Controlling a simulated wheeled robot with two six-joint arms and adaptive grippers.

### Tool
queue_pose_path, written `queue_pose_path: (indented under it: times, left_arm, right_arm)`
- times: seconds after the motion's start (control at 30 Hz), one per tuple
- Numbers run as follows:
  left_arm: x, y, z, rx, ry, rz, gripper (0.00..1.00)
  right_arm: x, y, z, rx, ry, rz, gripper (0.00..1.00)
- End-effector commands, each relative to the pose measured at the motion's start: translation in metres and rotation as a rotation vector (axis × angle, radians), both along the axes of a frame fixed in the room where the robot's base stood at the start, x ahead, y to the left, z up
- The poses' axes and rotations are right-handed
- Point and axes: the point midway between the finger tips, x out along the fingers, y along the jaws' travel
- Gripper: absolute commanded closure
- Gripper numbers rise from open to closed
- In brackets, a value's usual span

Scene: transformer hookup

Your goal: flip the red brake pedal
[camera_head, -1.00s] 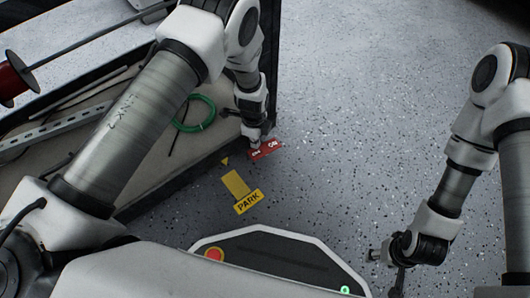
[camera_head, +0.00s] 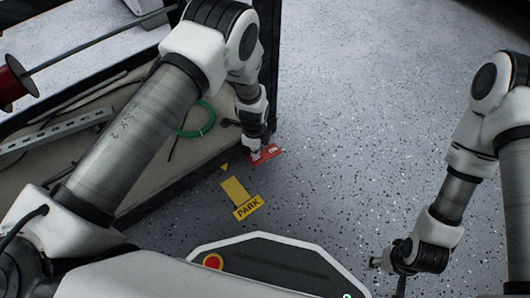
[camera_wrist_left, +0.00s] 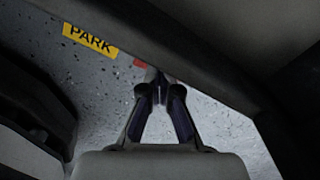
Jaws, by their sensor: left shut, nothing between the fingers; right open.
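The red brake pedal (camera_head: 267,154) with white lettering lies low beside the base of the dark-framed shelf unit in the head view. My left gripper (camera_head: 255,156) is over the pedal's left part and hides some of it; whether it touches cannot be told. In the left wrist view my left gripper (camera_wrist_left: 159,78) is shut with nothing between its fingers, and a small bit of the red pedal (camera_wrist_left: 140,63) shows behind its tips. My right gripper (camera_head: 378,263) hangs at the lower right, far from the pedal; it is small and partly hidden, and open.
A green cable coil (camera_head: 196,119) lies on the shelf (camera_head: 141,160). The speckled floor (camera_head: 350,130) to the right is clear.

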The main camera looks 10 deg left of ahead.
Motion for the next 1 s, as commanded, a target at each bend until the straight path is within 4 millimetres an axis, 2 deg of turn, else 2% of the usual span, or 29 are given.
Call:
queue_pose_path:
  times: [1.0]
  left_arm:
    - [0.0001,0.0000,-0.0067,0.000,0.000,0.000,1.00]
  right_arm:
    - [-0.0001,0.0000,-0.0037,0.000,0.000,0.000,0.49]
